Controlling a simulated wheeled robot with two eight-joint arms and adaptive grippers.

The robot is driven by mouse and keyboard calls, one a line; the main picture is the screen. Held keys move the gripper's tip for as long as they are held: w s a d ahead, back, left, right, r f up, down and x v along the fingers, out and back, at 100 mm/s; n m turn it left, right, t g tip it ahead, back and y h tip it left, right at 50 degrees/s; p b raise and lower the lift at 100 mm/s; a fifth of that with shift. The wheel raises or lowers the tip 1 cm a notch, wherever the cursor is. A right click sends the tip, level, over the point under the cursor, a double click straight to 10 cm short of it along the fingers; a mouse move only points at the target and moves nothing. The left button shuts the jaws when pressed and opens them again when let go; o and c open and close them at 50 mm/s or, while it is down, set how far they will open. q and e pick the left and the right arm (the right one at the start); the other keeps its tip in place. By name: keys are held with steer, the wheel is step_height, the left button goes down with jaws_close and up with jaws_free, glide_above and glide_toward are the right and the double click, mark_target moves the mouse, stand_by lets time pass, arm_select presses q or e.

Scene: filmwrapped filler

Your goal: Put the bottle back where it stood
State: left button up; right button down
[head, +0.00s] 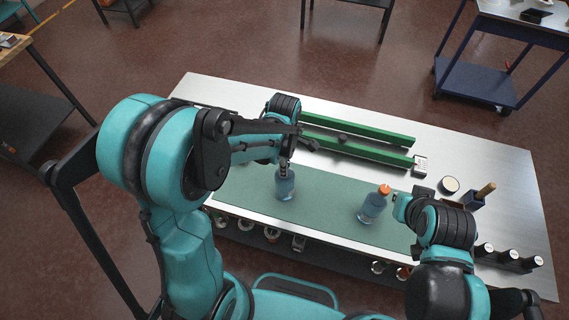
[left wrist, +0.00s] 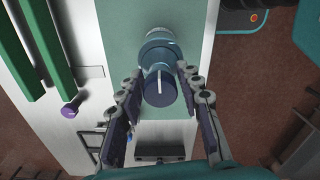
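A blue bottle (head: 285,188) stands on the green mat (head: 323,203) in the head view. My left gripper (head: 286,166) is over its top. In the left wrist view the bottle's dark blue cap (left wrist: 160,86) has a white mark. The left gripper's fingers (left wrist: 160,73) lie on either side of the cap, close to it. Whether they press on it cannot be told. A second blue bottle (head: 372,207) with an orange cap stands further right on the mat. My right gripper (head: 401,207) is just right of that bottle; its fingers are not clear.
Two green rails (head: 355,127) lie along the back of the table (head: 510,180). A black rack (head: 508,262) with several dark items is at the right front. The mat between the bottles is clear.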

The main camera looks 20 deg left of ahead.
arm_select(q)
steer(key=shift+r, duration=0.1)
steer(key=shift+r+p, duration=0.25)
steer(key=shift+p, duration=0.05)
step_height(320, 180, up, 11)
steer(key=shift+f+p, duration=0.1)
steer(key=shift+p, duration=0.6)
steer(key=s+a+r+m+t, duration=0.2)
steer(key=s+m, duration=0.3)
steer(key=m, duration=0.5)
steer(key=s+a+r+m+t, duration=0.2)
steer(key=s+m+t, duration=0.3)
steer(key=m, duration=0.4)
steer(key=shift+s+a+r+m, duration=0.15)
steer(key=shift+a+r+m, duration=0.05)
steer(key=shift+a+m, duration=0.2)
steer(key=shift+f, duration=0.1)
step_height(320, 180, down, 20)
steer(key=b, duration=2)
steer(key=shift+f, duration=0.15)
